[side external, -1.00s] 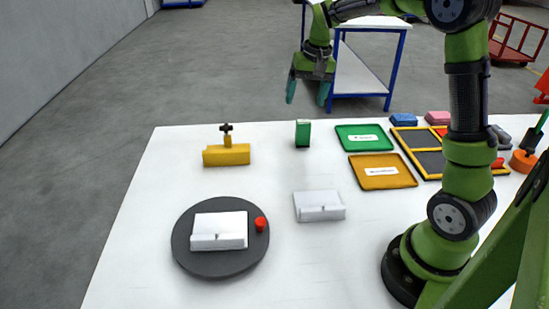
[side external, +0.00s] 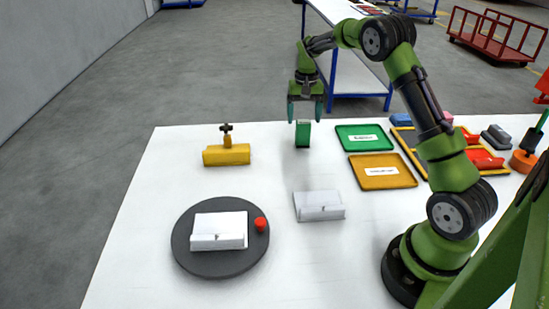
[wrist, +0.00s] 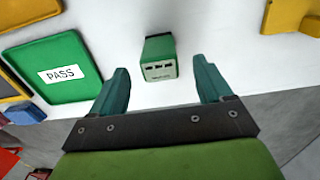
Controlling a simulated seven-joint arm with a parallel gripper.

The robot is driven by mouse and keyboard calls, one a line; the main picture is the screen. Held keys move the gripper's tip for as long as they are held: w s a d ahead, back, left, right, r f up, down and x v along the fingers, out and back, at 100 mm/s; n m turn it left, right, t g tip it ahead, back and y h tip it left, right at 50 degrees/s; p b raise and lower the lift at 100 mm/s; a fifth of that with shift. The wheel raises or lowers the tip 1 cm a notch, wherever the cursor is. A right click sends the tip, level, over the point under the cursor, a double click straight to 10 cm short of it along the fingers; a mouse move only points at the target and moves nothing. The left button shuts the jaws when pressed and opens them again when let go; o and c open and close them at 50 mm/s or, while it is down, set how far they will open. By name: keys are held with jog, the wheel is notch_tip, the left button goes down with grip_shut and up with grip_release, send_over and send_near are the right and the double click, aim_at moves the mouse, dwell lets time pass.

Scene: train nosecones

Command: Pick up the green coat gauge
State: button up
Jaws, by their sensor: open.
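The green coat gauge (side external: 302,134) is a small green block standing on the white table near its far edge. In the wrist view the gauge (wrist: 159,58) lies ahead of and between the fingers, with a pale marked face towards the camera. My gripper (side external: 305,112) is above the gauge in the side view, pointing down. Its two teal fingers (wrist: 164,84) are spread wide and nothing is between the tips. I cannot tell whether either finger overlaps the gauge in height.
A green tray (side external: 346,147) labelled PASS in the wrist view and an orange tray (side external: 366,183) lie right of the gauge. A yellow fixture (side external: 226,154) stands left. A dark turntable (side external: 200,267) and a white block (side external: 319,206) are nearer. The table around the gauge is clear.

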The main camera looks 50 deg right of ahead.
aim_at(303, 131)
jog(key=shift+w+d+f, duration=0.1)
jog(key=shift+d+f, duration=0.05)
jog(key=shift+f, duration=3.35)
jog(key=c, duration=1.1)
jog(key=shift+r, duration=0.2)
jog(key=shift+c, duration=0.2)
